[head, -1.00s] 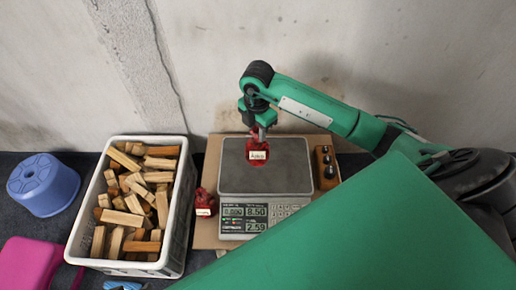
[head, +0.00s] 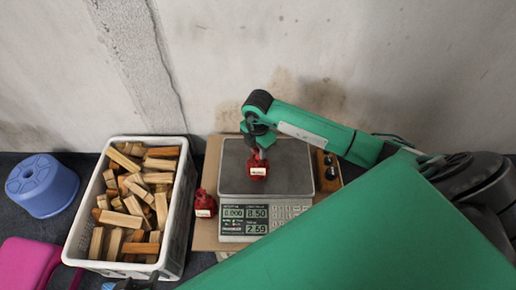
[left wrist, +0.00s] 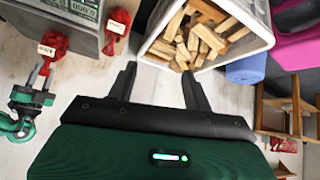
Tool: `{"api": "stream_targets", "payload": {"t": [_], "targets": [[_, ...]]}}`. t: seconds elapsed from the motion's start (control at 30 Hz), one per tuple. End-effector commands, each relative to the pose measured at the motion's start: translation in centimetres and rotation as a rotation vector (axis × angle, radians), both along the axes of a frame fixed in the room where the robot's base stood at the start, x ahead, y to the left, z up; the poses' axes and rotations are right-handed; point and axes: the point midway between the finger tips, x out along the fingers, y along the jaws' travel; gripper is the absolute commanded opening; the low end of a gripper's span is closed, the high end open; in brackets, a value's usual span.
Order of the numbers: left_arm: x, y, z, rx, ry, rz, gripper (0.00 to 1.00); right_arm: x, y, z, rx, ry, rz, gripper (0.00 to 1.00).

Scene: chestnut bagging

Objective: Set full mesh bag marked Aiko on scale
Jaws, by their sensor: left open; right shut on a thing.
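A red mesh bag (head: 258,164) with a white label hangs from my right gripper (head: 257,151), which is shut on it over the scale's grey plate (head: 296,168). The label's writing is too small to read surely. The display appears to show 0.000; I cannot tell whether the bag touches the plate. A second labelled red bag (head: 204,201) stands left of the scale. In the left wrist view, the held bag (left wrist: 52,46) and second bag (left wrist: 117,24) appear at upper left. My left gripper (left wrist: 158,88) is open and empty, with the crate beyond its fingers.
A white crate (head: 180,215) of wood blocks stands left of the scale. A blue stool (head: 43,183) and a pink object (head: 28,262) lie further left. A wooden block with dark weights (head: 327,172) sits right of the plate. A concrete wall (head: 300,50) rises behind.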

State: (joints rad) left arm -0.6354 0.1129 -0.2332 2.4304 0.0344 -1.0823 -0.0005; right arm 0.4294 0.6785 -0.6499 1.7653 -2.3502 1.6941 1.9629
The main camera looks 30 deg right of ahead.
Motion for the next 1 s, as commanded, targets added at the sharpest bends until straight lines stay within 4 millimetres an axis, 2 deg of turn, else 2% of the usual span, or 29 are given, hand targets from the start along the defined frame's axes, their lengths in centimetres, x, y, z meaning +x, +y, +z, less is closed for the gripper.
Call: {"api": "stream_targets", "payload": {"t": [0.03,0.07,0.17,0.43,0.57,1.0], "targets": [[0.0,-0.1,-0.1,-0.004,-0.004,-0.002,0.51,0.0,0.0,-0.2,0.0,0.0,0.0,0.0],[0.0,-0.2,-0.1,-0.005,-0.007,-0.002,0.51,0.0,0.0,-0.3,0.0,0.0,0.0,0.31],[0.0,-0.2,-0.1,-0.005,-0.005,-0.002,0.51,0.0,0.0,-0.2,0.0,0.0,0.0,0.51],[0.0,-0.2,-0.1,-0.005,-0.003,-0.003,0.51,0.0,0.0,-0.1,0.0,0.0,0.0,0.51],[-0.2,-0.1,0.0,0.0,0.007,-0.002,0.51,0.0,0.0,0.5,-0.001,-0.001,0.0,0.51],[-2.0,3.0,1.0,0.085,0.179,0.038,0.51,0.1,0.0,9.4,0.0,-0.003,0.0,0.51]]}}
